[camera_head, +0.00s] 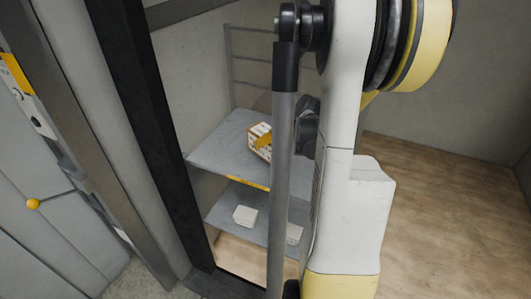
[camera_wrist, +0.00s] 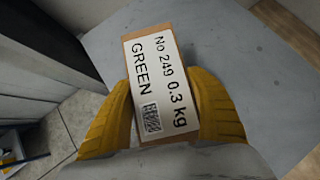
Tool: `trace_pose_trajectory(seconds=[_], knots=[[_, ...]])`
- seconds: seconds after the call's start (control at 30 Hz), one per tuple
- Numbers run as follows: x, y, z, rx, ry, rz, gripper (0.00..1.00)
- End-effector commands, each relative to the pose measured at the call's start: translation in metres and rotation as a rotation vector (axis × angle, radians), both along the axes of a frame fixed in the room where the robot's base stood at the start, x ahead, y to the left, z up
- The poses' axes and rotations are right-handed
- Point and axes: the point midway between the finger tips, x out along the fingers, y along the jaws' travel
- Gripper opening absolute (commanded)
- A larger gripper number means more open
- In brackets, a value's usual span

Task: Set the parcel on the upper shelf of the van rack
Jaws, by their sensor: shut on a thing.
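The parcel (camera_head: 259,137) is a small box at the upper shelf (camera_head: 222,142) of the van rack in the head view, toward the shelf's right side. Part of it is hidden by my arm. In the wrist view the parcel (camera_wrist: 152,70) fills the middle, its white label reading "No 249 0.3 kg GREEN". My gripper (camera_wrist: 160,98) is shut on it, with yellow fingers on both sides. The grey shelf surface (camera_wrist: 225,50) lies beneath and around it in this view. I cannot tell whether the parcel touches the shelf.
A lower shelf (camera_head: 226,220) holds white boxes (camera_head: 245,215). A yellow strip (camera_head: 249,183) marks the upper shelf's front edge. A dark door post (camera_head: 150,120) stands left of the rack, and a rail frame (camera_head: 250,57) rises behind. The upper shelf's left part is clear.

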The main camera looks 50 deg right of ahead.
Motion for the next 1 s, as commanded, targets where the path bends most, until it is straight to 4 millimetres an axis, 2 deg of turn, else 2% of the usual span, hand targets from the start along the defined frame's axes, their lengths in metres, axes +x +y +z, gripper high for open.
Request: trace_pose_trajectory(seconds=[0.03, 0.17, 0.27, 0.5, 0.87, 0.9, 0.97, 1.0], knots=[[0.009, -0.001, -0.007, 0.0, 0.0, 0.003, 0.21], [0.02, -0.002, -0.012, 0.001, 0.0, 0.001, 0.21], [0.022, -0.003, -0.017, 0.001, 0.0, 0.0, 0.21], [0.022, -0.003, -0.052, 0.001, 0.0, -0.001, 0.21], [0.021, -0.002, -0.056, 0.001, 0.0, -0.001, 0.21], [0.021, -0.002, -0.056, 0.001, 0.0, -0.001, 0.68], [0.021, -0.002, -0.055, 0.001, 0.0, -0.001, 0.85], [0.021, -0.002, -0.055, 0.001, 0.0, -0.001, 0.85]])
